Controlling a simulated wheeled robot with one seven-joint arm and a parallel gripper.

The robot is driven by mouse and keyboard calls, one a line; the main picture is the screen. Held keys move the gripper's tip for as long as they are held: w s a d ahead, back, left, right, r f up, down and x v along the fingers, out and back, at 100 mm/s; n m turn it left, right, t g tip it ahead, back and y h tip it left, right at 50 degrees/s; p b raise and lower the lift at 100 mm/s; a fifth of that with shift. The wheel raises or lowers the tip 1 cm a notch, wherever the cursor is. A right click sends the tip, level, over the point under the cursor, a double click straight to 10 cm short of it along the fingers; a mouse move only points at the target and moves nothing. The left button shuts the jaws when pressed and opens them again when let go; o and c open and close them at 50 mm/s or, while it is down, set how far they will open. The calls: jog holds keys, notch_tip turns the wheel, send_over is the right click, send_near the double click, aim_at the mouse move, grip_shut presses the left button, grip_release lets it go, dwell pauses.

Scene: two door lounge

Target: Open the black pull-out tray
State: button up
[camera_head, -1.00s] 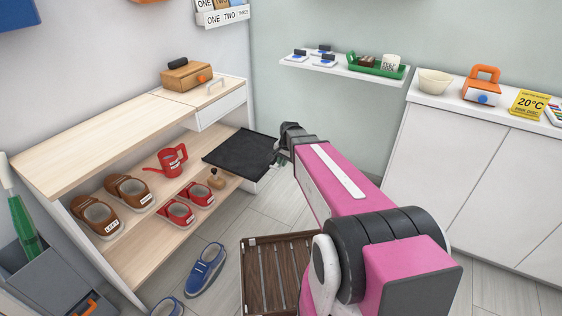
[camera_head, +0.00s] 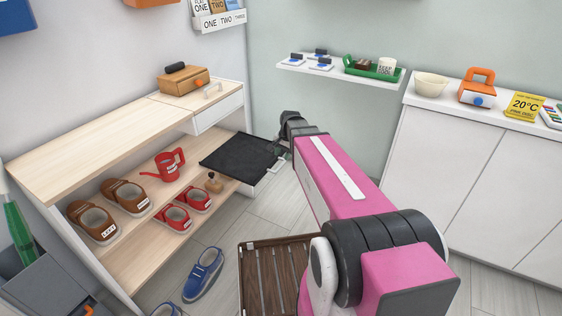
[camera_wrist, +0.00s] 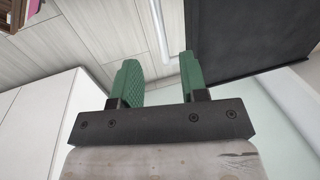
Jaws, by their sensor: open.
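The black pull-out tray (camera_head: 240,158) stands out from the right end of the low wooden shelf unit, under its white drawer. A pale handle (camera_head: 276,165) shows at the tray's right edge. In the wrist view the tray's black surface (camera_wrist: 245,30) fills the top right, with a white bar (camera_wrist: 160,28) along its left side. My gripper (camera_head: 283,150) is at the tray's right edge, close to the handle. Its green fingers (camera_wrist: 158,62) are open, with nothing held between them. The bar lies beyond the fingertips; I cannot tell whether they touch.
Brown and red shoes, a red watering can (camera_head: 169,164) and a small brown item sit on the shelf beside the tray. A slatted wooden crate (camera_head: 279,240) and blue shoes (camera_head: 203,274) are on the floor. White cabinets (camera_head: 440,165) stand at right.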

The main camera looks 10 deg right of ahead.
jog(key=shift+s+d+r, duration=0.15)
jog(key=shift+r, duration=0.85)
jog(key=shift+s+d+r, duration=0.1)
jog(key=shift+d+r, duration=0.05)
jog(key=shift+r, duration=0.8)
jog(key=shift+s+f, duration=0.1)
jog(key=s+d+f+n+h, duration=0.1)
jog(key=s+f+n, duration=0.2)
jog(key=s, duration=0.5)
jog(key=s+d+f+n+g, duration=0.1)
jog(key=s+f+n, duration=0.3)
jog(key=s, duration=0.3)
jog(key=shift+s+n+h, duration=0.3)
jog(key=shift+s+h, duration=0.1)
jog(key=shift+a+f, duration=0.1)
jog(key=shift+a, duration=0.05)
